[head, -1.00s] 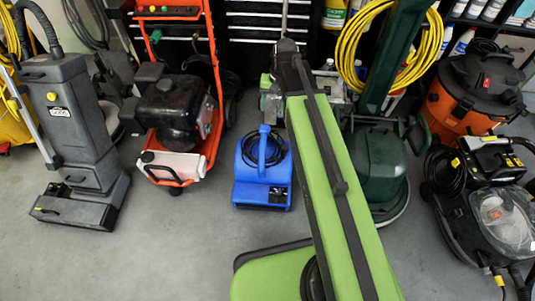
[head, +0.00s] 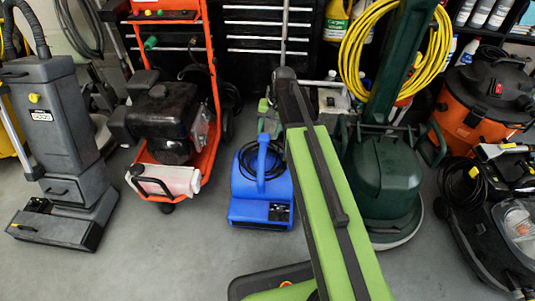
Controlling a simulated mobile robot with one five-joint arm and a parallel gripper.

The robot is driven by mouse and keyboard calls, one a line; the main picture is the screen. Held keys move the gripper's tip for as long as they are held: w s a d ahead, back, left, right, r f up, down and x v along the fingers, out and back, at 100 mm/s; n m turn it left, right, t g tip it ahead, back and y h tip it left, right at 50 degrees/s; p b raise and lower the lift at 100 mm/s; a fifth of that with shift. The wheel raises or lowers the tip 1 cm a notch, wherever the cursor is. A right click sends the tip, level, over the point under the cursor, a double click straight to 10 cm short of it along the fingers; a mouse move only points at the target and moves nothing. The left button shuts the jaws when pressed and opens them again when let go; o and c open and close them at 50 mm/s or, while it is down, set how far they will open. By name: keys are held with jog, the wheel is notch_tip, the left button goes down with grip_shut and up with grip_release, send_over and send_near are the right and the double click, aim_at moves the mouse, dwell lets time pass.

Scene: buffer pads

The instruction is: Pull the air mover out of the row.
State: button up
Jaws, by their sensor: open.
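The air mover (head: 262,203) is a blue, boxy blower with a raised handle and a dark cord coiled on top. It stands on the floor near the middle of the row, its front facing me. My green arm rises from the bottom of the view, and its upper end stands just right of the air mover, covering part of what is behind. My gripper does not show; it seems hidden behind the arm. Nothing visible touches the air mover.
Left of the air mover stands an orange-framed pressure washer (head: 170,125), then a grey upright floor machine (head: 58,125). Right of it are a dark green floor machine (head: 385,175) and an orange and black vacuum (head: 465,125). Grey floor (head: 170,260) in front is clear.

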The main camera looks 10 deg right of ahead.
aim_at(265, 147)
jog(key=f+b, duration=0.2)
jog(key=f, duration=0.1)
jog(key=a+f+b, duration=0.1)
jog(key=f+b, duration=0.5)
jog(key=shift+w+a+f, duration=0.3)
jog(key=shift+a+f, duration=0.05)
jog(key=shift+a, duration=0.05)
jog(key=shift+r, duration=0.1)
grip_shut()
jog(key=shift+d, duration=0.15)
dwell(0.4)
